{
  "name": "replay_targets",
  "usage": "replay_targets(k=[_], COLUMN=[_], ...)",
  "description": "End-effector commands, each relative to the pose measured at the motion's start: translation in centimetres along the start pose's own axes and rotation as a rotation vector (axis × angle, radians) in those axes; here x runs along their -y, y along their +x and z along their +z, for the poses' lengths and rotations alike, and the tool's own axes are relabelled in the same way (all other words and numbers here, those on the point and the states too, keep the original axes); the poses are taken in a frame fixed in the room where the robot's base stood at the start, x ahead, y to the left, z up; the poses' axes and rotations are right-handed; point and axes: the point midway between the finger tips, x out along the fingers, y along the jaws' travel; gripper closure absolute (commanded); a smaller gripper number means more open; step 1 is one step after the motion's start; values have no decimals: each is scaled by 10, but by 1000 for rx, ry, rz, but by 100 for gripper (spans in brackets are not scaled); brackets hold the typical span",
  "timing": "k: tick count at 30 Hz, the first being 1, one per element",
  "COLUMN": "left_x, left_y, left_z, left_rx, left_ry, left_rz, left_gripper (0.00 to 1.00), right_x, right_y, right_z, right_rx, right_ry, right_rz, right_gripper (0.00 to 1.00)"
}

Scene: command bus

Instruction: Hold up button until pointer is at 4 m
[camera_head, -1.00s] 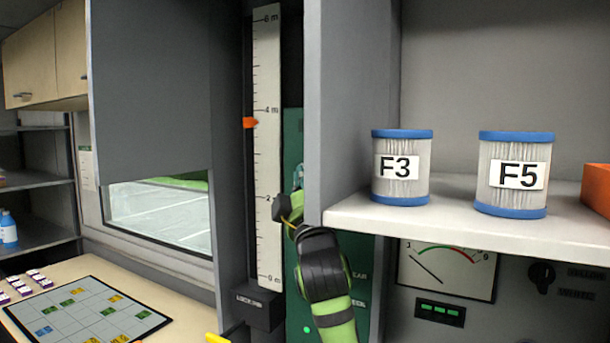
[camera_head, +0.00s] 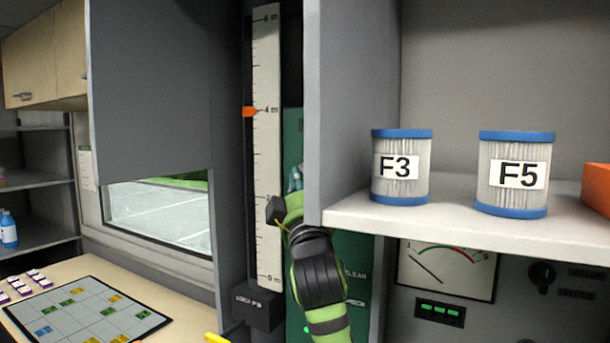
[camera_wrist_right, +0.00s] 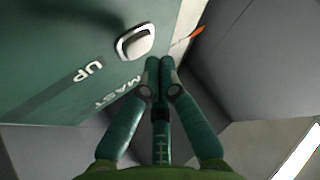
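A tall white scale (camera_head: 266,150) with metre marks stands upright at the middle of the head view. Its orange pointer (camera_head: 250,112) is level with the 4 m mark. In the right wrist view, a pale rounded button (camera_wrist_right: 135,41) sits on a green panel (camera_wrist_right: 60,60) lettered MAST UP. My right gripper (camera_wrist_right: 160,62) is shut with its fingers together and nothing between them. Its tips are close to the button, with a small gap showing in the picture. In the head view, my right gripper (camera_head: 296,178) is partly hidden behind a grey partition and my arm. My left gripper is out of view.
The grey partition (camera_head: 345,110) stands right of the scale. Filter cans F3 (camera_head: 400,185) and F5 (camera_head: 512,190) stand on a white shelf. A gauge (camera_head: 447,268) is below. A desk with a grid board (camera_head: 85,312) is at the lower left.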

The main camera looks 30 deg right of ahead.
Motion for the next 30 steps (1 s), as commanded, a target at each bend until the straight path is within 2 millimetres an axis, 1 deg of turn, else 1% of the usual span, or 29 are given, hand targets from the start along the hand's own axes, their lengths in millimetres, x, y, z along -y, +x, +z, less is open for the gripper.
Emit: replay_targets(k=[5,8,21,30], left_x=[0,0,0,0], left_y=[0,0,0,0], left_z=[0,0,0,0], left_rx=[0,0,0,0], left_ry=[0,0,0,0], left_rz=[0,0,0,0], left_gripper=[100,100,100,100], right_x=[0,2,13,14], right_y=[0,-4,-32,-35], right_z=[0,-4,-31,-33], right_rx=[0,-1,-1,0], right_ry=[0,1,1,1], right_rz=[0,-2,-1,0], right_gripper=[100,100,100,100])
